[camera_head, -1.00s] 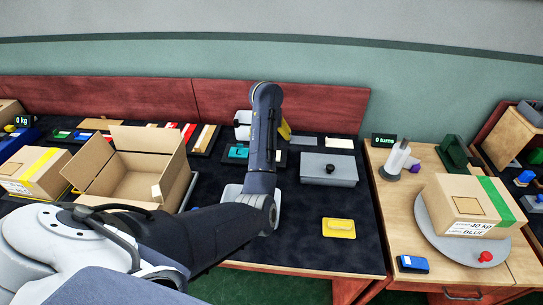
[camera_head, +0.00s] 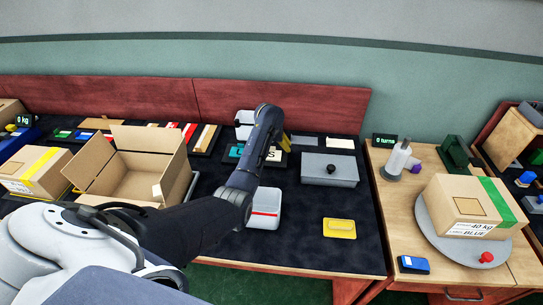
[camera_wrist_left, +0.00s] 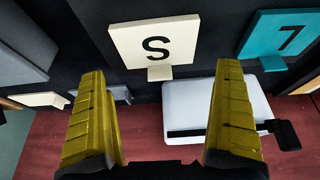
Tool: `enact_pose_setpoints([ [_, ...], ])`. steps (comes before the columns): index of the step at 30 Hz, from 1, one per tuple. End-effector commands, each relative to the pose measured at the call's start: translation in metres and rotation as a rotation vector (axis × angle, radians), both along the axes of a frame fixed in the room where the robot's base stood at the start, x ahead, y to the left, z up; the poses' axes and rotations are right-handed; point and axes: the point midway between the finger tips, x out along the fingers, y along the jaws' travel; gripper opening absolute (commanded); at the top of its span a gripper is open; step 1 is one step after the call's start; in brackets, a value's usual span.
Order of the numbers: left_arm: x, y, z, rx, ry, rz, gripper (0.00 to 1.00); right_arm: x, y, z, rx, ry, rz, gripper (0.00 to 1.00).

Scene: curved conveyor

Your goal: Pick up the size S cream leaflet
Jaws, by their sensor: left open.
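The cream leaflet marked S (camera_wrist_left: 155,42) lies flat on the dark tabletop, with a small tab on the edge nearest my fingers in the left wrist view. In the head view only part of it (camera_head: 274,155) shows beside my left wrist. My left gripper (camera_wrist_left: 160,72) is open and empty, its two yellow fingers apart on either side of the leaflet's tab edge. In the head view the gripper (camera_head: 285,143) is partly hidden behind my arm. Whether the fingers touch the leaflet cannot be told. My right gripper is out of view.
A teal leaflet (camera_wrist_left: 281,35) lies beside the cream one. A white box with a black part (camera_wrist_left: 205,108) stands near the right finger. A grey lidded box (camera_head: 329,169), a white tray (camera_head: 265,208), a yellow block (camera_head: 339,228) and an open carton (camera_head: 120,178) surround the area.

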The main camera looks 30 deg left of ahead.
Motion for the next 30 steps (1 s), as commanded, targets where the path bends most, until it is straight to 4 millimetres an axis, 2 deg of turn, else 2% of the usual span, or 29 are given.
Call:
enact_pose_setpoints([
  [6, 0.006, 0.003, -0.016, 0.0, 0.001, 0.0, 1.0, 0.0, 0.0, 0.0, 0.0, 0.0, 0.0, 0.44],
  [17, 0.007, 0.003, -0.019, 0.0, 0.0, 0.0, 0.99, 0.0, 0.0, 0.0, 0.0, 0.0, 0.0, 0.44],
  [27, 0.007, 0.003, -0.019, 0.0, 0.0, 0.0, 0.59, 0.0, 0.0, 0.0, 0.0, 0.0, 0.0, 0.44],
  [30, 0.007, 0.003, -0.019, 0.0, 0.0, 0.0, 0.52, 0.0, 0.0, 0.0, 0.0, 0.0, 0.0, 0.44],
])
